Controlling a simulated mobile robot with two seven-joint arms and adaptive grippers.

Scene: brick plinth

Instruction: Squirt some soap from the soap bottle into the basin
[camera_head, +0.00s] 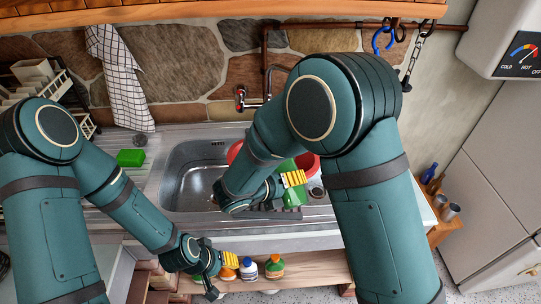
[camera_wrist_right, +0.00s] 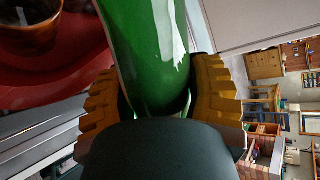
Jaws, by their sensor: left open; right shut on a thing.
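The green soap bottle (camera_wrist_right: 150,45) fills the middle of the right wrist view, between the yellow fingers of my right gripper (camera_wrist_right: 160,100), which is shut on it. In the head view the bottle (camera_head: 292,197) shows only in part, beside my right gripper (camera_head: 292,179) and largely hidden by my arm. The steel basin (camera_head: 190,188) is set in the counter to the left of the bottle; my right arm covers part of it. My left gripper (camera_head: 228,264) is open and empty, low in front of the counter edge, near the shelf.
A tap (camera_head: 242,99) is on the back wall. A green sponge (camera_head: 131,158) lies on the left drainer. Several small bottles (camera_head: 274,266) stand on the wooden shelf below.

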